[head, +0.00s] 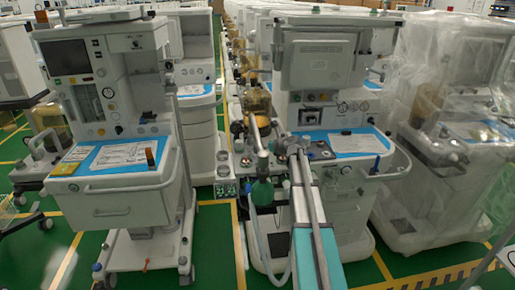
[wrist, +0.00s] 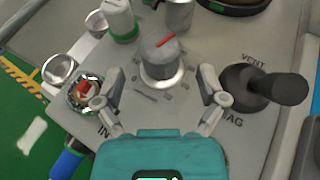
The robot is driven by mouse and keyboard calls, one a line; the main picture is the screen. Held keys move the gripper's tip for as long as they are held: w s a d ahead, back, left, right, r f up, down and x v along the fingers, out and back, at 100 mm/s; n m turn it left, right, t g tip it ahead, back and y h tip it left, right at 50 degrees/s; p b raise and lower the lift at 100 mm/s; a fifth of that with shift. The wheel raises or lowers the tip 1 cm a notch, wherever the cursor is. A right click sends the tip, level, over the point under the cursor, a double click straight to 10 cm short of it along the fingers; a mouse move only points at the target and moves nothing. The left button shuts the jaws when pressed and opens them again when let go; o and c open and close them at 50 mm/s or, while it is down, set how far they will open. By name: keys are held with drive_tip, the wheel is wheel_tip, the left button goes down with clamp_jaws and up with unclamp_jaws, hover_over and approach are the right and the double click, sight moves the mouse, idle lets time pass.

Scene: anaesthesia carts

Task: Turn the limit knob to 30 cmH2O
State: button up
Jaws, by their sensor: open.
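The limit knob (wrist: 160,58) is a grey round knob on the cart's grey panel, in the upper middle of the wrist view. A red pointer line on its top points to the upper right. Scale marks show on the panel below it, but I cannot read their numbers. My gripper (wrist: 161,78) is open, with one finger at the lower left of the knob and one at the lower right. Both fingers look apart from the knob. In the head view my arm reaches over the middle cart (head: 349,201), and I cannot make out the knob there.
A black lever (wrist: 265,86) marked VENT and BAG stands right of the knob. A red-centred round fitting (wrist: 84,91) is at the left. A white-and-green cylinder (wrist: 120,20) and a metal post (wrist: 179,14) stand close behind the knob.

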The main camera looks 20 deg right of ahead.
drive_tip(key=shift+b+x, duration=1.05)
drive_tip(key=shift+x, duration=2.35)
drive_tip(key=shift+s, duration=0.1)
drive_tip(key=c, duration=1.1)
